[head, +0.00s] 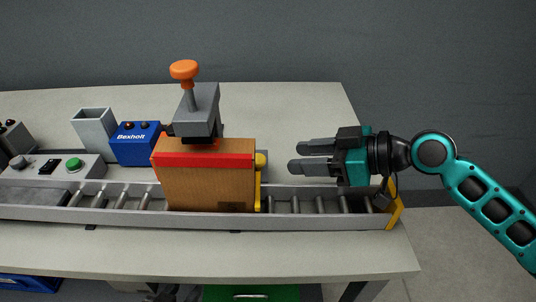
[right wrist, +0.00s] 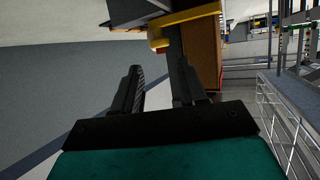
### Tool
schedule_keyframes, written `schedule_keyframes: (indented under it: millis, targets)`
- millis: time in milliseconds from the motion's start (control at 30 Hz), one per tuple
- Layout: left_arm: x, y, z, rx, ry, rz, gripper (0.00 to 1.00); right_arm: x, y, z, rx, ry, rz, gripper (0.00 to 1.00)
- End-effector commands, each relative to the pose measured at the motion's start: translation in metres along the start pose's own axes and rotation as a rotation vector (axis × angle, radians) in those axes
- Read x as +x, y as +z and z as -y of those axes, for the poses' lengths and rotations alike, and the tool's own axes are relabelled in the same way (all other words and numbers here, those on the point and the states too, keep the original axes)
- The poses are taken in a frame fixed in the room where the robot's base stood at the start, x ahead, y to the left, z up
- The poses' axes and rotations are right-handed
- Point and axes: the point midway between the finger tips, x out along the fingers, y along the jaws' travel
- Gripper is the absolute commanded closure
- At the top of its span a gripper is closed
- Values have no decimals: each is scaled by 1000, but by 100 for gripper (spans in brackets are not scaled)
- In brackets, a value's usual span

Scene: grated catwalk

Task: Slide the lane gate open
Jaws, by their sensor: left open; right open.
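The lane gate (head: 258,187) appears as a narrow yellow upright across the roller lane, with a rounded yellow knob (head: 261,160) on top. It stands at the right side of a brown carton (head: 205,185) with a red band. My right gripper (head: 294,156) is open and empty, right of the knob and apart from it, fingers pointing left. The right wrist view shows its two fingers (right wrist: 157,88) apart, with a yellow part (right wrist: 185,16) beyond them. My left gripper (head: 170,293) seems to show only as dark tips at the bottom edge, mostly cut off.
A grey post with an orange knob (head: 185,70) stands behind the carton. A blue box (head: 136,145), a grey bin (head: 95,132) and a button panel (head: 50,168) are left. A yellow end stop (head: 395,212) closes the lane. The lane right of the gate is empty.

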Motion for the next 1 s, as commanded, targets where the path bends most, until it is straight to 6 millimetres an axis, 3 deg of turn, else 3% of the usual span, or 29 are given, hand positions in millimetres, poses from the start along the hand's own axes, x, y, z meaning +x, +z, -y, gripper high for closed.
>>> schedule_keyframes:
  millis: [200, 400, 800, 1000]
  targets:
    - [-4, -5, 0, 0, 0, 0, 57, 46, -2, 1, 1, -3, -3, 58]
    - [-5, -6, 0, 0, 0, 1, 57, 71, -1, 0, 0, -1, -1, 58]
    - [-6, -5, 2, 0, -3, 4, 57, 79, 0, 0, -2, -1, 0, 58]
    - [-6, -4, 2, 1, -4, 5, 57, 79, 0, 0, -1, -1, 0, 76]
